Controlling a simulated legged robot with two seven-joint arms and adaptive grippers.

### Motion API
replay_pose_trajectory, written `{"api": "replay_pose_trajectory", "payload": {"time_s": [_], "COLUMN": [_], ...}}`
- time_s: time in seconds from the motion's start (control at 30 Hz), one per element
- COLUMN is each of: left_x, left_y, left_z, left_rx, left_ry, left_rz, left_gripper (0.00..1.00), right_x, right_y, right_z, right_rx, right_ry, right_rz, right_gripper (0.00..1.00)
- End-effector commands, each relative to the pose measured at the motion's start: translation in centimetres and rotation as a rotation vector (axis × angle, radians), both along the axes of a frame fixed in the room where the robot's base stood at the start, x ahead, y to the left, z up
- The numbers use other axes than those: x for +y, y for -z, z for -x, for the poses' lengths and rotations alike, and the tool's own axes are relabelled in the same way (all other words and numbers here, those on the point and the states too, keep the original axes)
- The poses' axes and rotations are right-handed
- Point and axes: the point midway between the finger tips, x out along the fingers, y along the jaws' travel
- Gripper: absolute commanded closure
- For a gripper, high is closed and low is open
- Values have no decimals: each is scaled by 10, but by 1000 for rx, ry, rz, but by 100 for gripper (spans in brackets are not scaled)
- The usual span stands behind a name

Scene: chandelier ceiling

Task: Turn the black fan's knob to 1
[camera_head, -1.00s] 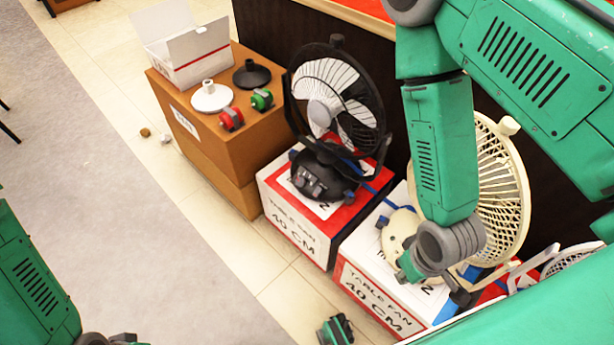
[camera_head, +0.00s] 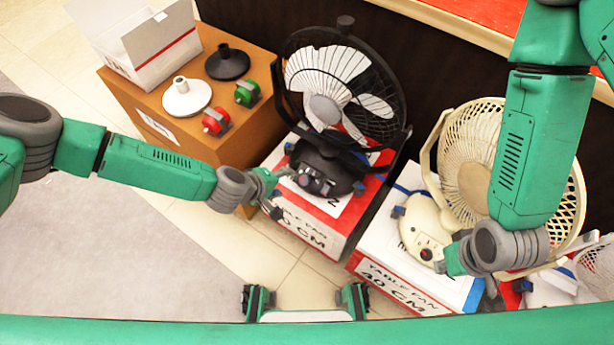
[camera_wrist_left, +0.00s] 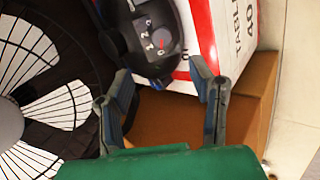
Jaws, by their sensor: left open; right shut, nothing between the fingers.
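The black fan (camera_head: 345,85) stands on a red and white box, its black base (camera_head: 325,168) facing me. In the left wrist view its dial (camera_wrist_left: 155,38) shows 1, 2, 3 and a red mark; I cannot tell the knob's setting. My left gripper (camera_head: 279,190) is just left of that base. In the left wrist view the open fingers (camera_wrist_left: 162,82) point towards the dial, with nothing between them; they look apart from the knob. My right gripper (camera_head: 445,264) is shut and empty by the cream fan's base (camera_head: 420,228), its fingertips partly hidden by the wrist.
The cream fan (camera_head: 475,165) stands on a box right of the black fan. A brown box (camera_head: 120,100) at left carries an open white carton (camera_head: 150,45), two stands and red and green reels. A dark wall is behind. The floor in front is clear.

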Motion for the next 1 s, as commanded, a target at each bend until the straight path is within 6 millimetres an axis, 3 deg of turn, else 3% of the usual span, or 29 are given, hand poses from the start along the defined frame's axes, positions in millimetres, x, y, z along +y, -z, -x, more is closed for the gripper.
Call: {"api": "replay_pose_trajectory", "payload": {"time_s": [0.3, 0.5, 0.7, 1.0], "left_x": [-28, -46, -55, -54], "left_y": [55, 80, 91, 91], "left_z": [-30, -46, -54, -55], "left_rx": [2, 0, 0, 1], "left_ry": [0, 1, 2, 2], "left_rz": [9, 6, 3, 8], "left_gripper": [51, 51, 51, 51], "right_x": [0, 0, 0, 0], "right_y": [25, 37, 42, 42], "right_z": [0, 0, 0, 0], "right_rx": [0, 0, 0, 0], "right_ry": [1, 0, 0, 1], "right_rz": [0, 0, 0, 0], "right_gripper": [100, 100, 100, 100]}}
